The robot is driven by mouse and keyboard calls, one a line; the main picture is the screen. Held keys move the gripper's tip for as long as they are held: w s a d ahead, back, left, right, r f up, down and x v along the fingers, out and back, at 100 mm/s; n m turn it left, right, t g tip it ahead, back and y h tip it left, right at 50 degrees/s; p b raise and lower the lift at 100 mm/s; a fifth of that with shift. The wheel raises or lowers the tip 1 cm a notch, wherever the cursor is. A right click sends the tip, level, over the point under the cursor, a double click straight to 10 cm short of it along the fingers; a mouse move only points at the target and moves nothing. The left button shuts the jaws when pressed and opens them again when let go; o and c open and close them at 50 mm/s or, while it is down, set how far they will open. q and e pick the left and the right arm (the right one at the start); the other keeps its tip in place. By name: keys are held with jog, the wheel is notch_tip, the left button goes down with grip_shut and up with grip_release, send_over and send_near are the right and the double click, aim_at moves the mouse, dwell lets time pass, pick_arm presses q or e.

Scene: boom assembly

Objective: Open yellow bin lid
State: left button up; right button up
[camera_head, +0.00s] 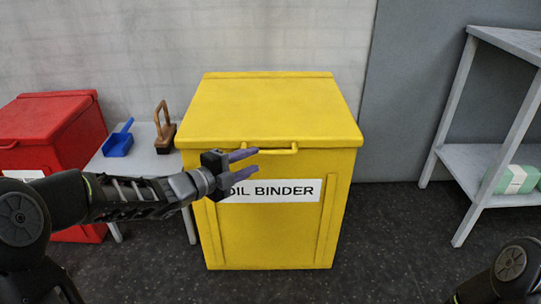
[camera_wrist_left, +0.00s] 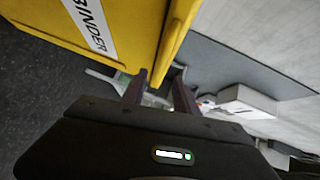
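The yellow bin (camera_head: 318,230) stands against the wall with an "OIL BINDER" label on its front. Its yellow lid (camera_head: 268,105) is closed. A yellow bar handle (camera_head: 284,151) runs along the lid's front edge. My left gripper (camera_head: 257,160) is open in front of the bin, its fingers pointing right and overlapping the left end of the handle in the head view. I cannot tell whether they touch it. In the left wrist view the open fingers (camera_wrist_left: 158,80) lie just below the yellow lid edge (camera_wrist_left: 176,40), with no handle held. My right gripper is out of view.
A red bin (camera_head: 50,120) stands at the left. A small table beside it holds a blue dustpan (camera_head: 118,140) and a brown-handled brush (camera_head: 164,135). A grey shelf (camera_head: 470,160) with a green-and-white package (camera_head: 517,179) stands at the right. The dark floor (camera_head: 400,235) right of the bin is clear.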

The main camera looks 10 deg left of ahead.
aim_at(268, 154)
pick_arm(q)
jog(key=b+x, duration=0.2)
jog(key=x, duration=0.5)
jog(key=shift+f, duration=0.1)
jog(key=shift+w+d, duration=0.2)
jog(key=shift+w, duration=0.15)
jog(key=shift+c, duration=0.3)
grip_shut()
dwell(0.7)
